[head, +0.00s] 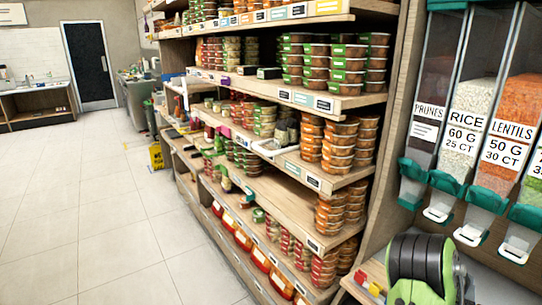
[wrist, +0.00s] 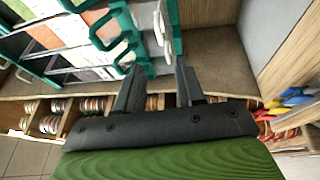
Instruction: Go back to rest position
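My gripper (wrist: 159,68) shows in the wrist view with its two dark fingers apart and nothing between them. It is over a brown shelf (wrist: 215,50), in front of dispensers with green frames. A white dispenser handle (wrist: 159,22) shows beyond the fingertips; I cannot tell how far off it is. In the head view my black and green arm shows at the lower right, and the fingers cannot be made out there. No orange juicer can be made out in either view.
Dispensers of prunes (head: 428,105), rice (head: 468,115) and lentils (head: 513,120) stand at the right. A long shelf unit (head: 375,190) with stacked tubs fills the middle. The tiled floor (head: 90,220) at left is clear. A yellow floor sign (head: 156,157) stands farther back.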

